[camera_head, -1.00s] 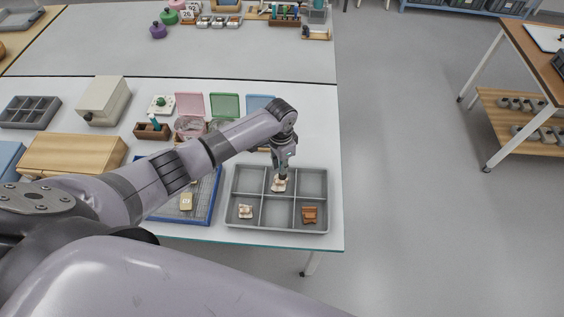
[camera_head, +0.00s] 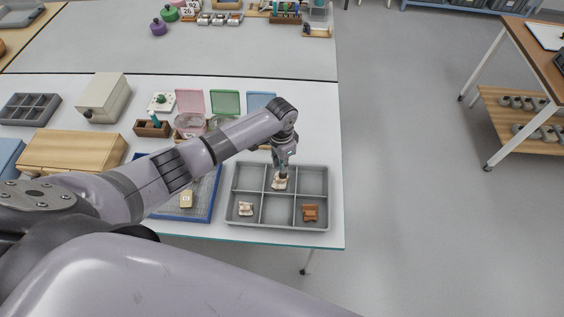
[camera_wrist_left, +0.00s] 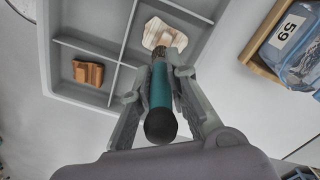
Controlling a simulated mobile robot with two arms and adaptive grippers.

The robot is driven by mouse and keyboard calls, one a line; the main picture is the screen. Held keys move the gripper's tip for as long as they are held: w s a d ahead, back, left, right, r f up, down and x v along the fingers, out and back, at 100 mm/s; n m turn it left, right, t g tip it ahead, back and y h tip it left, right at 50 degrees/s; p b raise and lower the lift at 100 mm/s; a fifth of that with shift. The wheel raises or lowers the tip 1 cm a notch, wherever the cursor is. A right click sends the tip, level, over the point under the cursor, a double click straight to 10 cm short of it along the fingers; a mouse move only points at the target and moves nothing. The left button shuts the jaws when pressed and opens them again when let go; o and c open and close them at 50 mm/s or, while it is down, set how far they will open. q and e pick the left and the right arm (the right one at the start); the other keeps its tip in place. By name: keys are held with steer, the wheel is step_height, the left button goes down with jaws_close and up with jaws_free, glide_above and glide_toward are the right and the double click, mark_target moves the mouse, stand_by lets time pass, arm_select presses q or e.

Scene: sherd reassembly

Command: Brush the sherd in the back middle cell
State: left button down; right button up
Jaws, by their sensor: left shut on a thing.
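A pale cream sherd (camera_head: 280,184) lies in the back middle cell of the grey divided tray (camera_head: 235,225). It also shows in the left wrist view (camera_wrist_left: 160,34). My left gripper (camera_head: 283,161) is above that cell, pointing down, shut on a brush with a teal handle (camera_wrist_left: 160,90) and a dark end. The brush's bristles (camera_wrist_left: 158,53) are at the sherd's edge and appear to touch it. The gripper partly hides the sherd in the head view. My right gripper is not in view.
The tray also holds a cream sherd (camera_head: 246,208) front left and an orange-brown sherd (camera_head: 310,213) front right. A blue-rimmed tray (camera_head: 207,215) stands just left, with a small tan piece (camera_head: 186,200) in it. The table's right edge is close to the grey tray.

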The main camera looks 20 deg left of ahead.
arm_select(q)
steer(key=shift+f+b, duration=0.45)
steer(key=shift+f, duration=0.3)
